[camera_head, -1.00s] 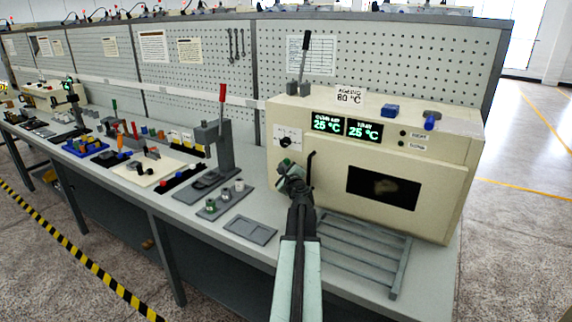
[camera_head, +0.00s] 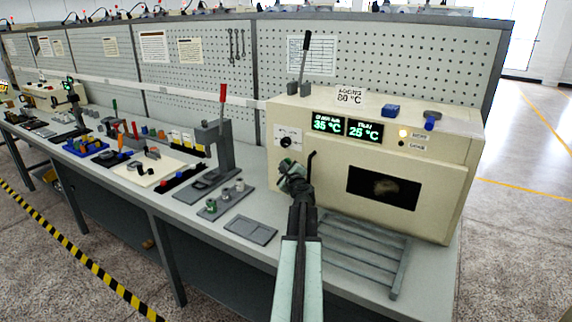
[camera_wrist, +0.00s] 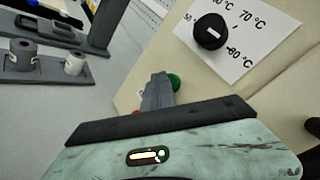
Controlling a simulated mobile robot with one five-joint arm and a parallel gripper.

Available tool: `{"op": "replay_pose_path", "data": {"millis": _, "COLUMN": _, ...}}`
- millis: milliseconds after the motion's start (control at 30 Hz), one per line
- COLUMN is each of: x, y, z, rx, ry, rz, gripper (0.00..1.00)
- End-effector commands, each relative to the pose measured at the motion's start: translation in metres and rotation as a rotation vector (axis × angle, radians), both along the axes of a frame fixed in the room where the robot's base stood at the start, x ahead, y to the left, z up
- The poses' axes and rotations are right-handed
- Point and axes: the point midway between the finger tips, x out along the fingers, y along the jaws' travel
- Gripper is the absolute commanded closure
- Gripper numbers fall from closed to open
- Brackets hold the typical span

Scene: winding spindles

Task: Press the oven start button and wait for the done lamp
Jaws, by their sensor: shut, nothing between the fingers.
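The cream oven (camera_head: 446,190) stands on the right of the bench. Its displays (camera_head: 346,128) read 35 °C on the left and 25 °C on the right. The upper lamp (camera_head: 403,133) glows amber; the lower lamp (camera_head: 402,144) is dark. My gripper (camera_head: 287,166) is shut and empty at the oven's lower left front. In the wrist view, my gripper (camera_wrist: 158,82) is beside the green button (camera_wrist: 175,83), partly covering it; I cannot tell whether they touch. A red part (camera_wrist: 136,112) is mostly hidden behind the gripper. The black dial (camera_wrist: 210,31) sits on its temperature card.
The oven's dark door handle (camera_head: 311,166) rises just right of my gripper. A slatted grey rack (camera_head: 352,252) lies before the oven. A lever press (camera_head: 224,140) and a shallow grey tray (camera_head: 251,229) stand to the left.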

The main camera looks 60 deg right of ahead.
Motion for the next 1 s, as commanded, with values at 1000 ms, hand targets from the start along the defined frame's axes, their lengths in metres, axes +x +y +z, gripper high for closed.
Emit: {"op": "replay_pose_path", "data": {"millis": 1000, "x": -0.003, "y": 0.016, "z": -0.001, "rx": 0.0, "ry": -0.001, "rz": -0.003, "gripper": 1.0}}
